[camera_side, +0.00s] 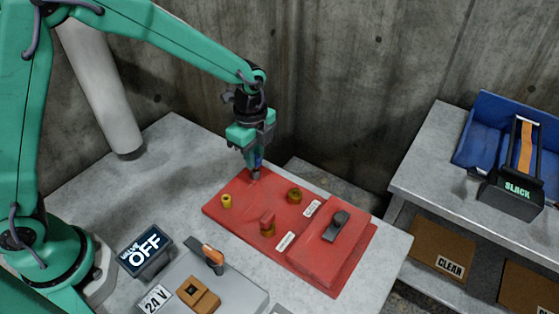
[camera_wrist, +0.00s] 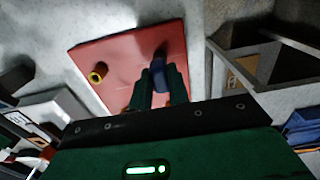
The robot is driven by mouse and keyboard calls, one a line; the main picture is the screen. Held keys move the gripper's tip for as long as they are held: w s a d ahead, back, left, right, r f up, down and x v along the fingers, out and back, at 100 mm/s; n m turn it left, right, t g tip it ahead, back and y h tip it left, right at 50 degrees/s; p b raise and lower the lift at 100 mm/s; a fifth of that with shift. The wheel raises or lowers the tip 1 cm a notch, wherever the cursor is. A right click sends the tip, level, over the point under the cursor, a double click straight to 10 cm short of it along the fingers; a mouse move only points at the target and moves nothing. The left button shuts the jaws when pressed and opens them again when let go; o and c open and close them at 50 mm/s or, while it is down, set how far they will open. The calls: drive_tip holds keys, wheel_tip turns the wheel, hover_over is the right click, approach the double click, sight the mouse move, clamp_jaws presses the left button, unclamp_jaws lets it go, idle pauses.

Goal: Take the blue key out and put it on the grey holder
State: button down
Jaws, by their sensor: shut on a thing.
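My gripper (camera_side: 257,152) is shut on the blue key (camera_side: 258,163) over the back corner of the red plate (camera_side: 225,210). In the wrist view my gripper (camera_wrist: 160,80) closes around the blue key (camera_wrist: 158,70) from both sides. A small dark grey piece (camera_side: 255,174) is directly below the key, at the plate; it also shows in the wrist view (camera_wrist: 161,50). I cannot tell whether it is the grey holder or the key's end, nor whether the key is seated. My fingers hide most of the key.
Brass cylinders (camera_side: 227,201) and (camera_side: 294,195) stand on the plate. A red key (camera_side: 267,217) stands in another. A red block with a dark knob (camera_side: 336,226) is at right. The "VALVE OFF" display (camera_side: 145,250) and a grey switch box (camera_side: 235,285) are in front.

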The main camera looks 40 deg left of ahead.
drive_tip(key=shift+f, duration=0.9)
idle(1.1)
drive_tip(key=c, duration=1.3)
unclamp_jaws()
drive_tip(key=shift+o, duration=0.2)
drive_tip(key=shift+r, duration=0.2)
drive_tip(key=shift+c, duration=0.4)
drive_tip(key=shift+r, duration=3.3)
drive_tip(key=shift+r, duration=0.1)
